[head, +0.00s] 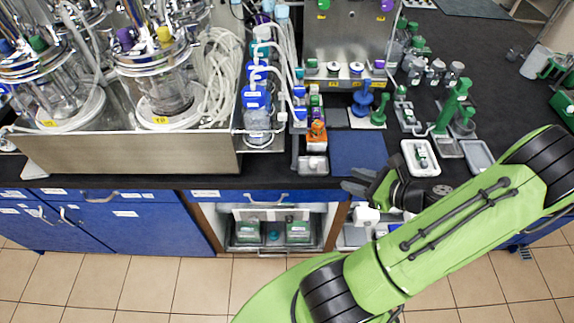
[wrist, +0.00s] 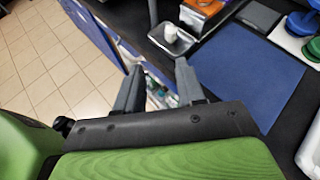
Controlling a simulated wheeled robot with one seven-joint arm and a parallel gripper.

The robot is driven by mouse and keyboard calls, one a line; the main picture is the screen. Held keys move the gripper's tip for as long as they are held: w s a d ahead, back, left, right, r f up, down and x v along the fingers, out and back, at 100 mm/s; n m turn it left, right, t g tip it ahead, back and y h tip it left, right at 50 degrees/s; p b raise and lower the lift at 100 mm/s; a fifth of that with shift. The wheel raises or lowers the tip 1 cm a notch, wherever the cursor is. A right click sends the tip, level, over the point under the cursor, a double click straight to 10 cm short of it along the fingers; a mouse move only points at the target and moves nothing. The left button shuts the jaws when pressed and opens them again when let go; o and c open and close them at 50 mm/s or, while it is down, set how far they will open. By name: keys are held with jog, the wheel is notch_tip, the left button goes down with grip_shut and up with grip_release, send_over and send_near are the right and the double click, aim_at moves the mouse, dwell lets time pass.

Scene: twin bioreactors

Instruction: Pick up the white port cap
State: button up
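The white port cap (wrist: 170,31) stands in a small metal tray (wrist: 184,47) near the counter's front edge, seen past my fingertips in the wrist view. In the head view it is a small pale shape (head: 314,163) in the same tray (head: 313,172), left of the blue mat. My gripper (wrist: 159,65) is open, with nothing between its two grey fingers. In the head view my gripper (head: 354,180) is at the counter's front edge, right of the tray and apart from the cap.
A blue mat (head: 358,153) lies right of the tray, and a white tray (head: 408,156) with small parts lies beyond it. An orange-topped item (head: 317,132) stands just behind the metal tray. Drawers (head: 125,199) and an open cabinet bay are below the counter.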

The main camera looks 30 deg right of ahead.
jog(key=s+m+t+h, duration=0.1)
jog(key=m, duration=0.1)
jog(key=b, duration=0.3)
send_near(315, 162)
jog(key=shift+m, duration=0.3)
jog(key=x, duration=0.9)
jog(key=shift+w+d+f, duration=0.1)
jog(key=shift+w, duration=0.1)
jog(key=shift+s, duration=0.1)
jog(key=shift+c, duration=0.7)
grip_shut()
jog(key=shift+r+p, duration=0.2)
jog(key=shift+p, duration=0.2)
